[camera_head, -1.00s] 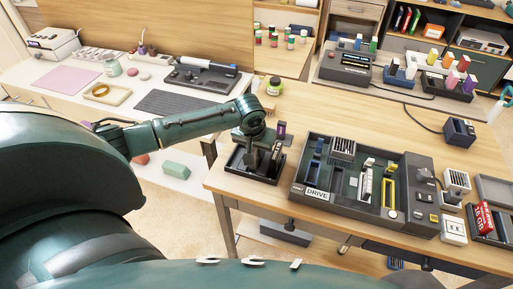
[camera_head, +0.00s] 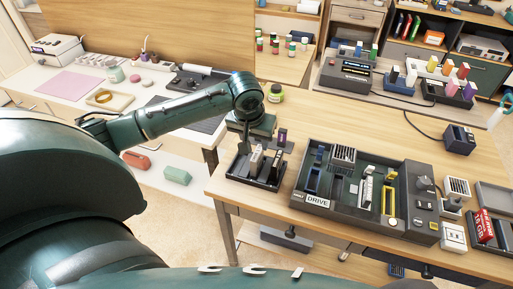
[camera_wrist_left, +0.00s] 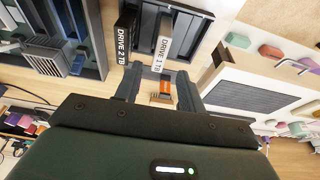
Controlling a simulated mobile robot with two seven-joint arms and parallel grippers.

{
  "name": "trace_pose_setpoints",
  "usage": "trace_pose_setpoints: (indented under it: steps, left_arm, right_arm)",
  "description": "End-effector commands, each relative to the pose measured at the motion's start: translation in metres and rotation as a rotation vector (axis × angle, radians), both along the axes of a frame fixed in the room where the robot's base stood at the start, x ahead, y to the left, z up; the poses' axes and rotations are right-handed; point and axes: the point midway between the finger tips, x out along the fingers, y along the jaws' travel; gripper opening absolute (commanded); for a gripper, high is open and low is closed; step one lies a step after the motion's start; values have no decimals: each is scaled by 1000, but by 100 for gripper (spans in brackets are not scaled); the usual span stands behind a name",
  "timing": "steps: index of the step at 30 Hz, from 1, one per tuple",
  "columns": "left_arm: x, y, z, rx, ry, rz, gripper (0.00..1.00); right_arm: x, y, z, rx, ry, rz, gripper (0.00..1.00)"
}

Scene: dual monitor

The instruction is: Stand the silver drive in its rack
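The silver drive (camera_head: 256,160), labelled DRIVE 1 TB in the left wrist view (camera_wrist_left: 164,44), stands upright in a slot of the small black rack (camera_head: 240,176). My left gripper (camera_head: 264,145) is just above the rack. In the left wrist view its two fingers (camera_wrist_left: 159,82) are spread apart, with the silver drive's end beyond them and nothing clearly gripped. My right gripper is not in view.
A large dark tray labelled DRIVE (camera_head: 317,201) with several parts lies right of the rack. A red 16 GB box (camera_head: 484,227) and a white socket block (camera_head: 453,236) are farther right. A green jar (camera_head: 275,93) stands behind my arm. The table's front edge is close to the rack.

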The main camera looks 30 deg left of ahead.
Motion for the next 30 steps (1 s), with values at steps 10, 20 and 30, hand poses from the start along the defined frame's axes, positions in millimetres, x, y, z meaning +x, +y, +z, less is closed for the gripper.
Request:
trace_pose_setpoints:
  steps: [10, 20, 30]
  left_arm:
    - [-7, -2, 28, 0, 0, 1, 40]
    - [-7, -2, 28, 0, 1, 1, 40]
    - [-25, -35, 4, -20, 4, -117, 40]
  right_arm:
    - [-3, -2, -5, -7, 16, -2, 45]
    - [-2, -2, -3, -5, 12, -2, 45]
    - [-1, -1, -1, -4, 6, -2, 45]
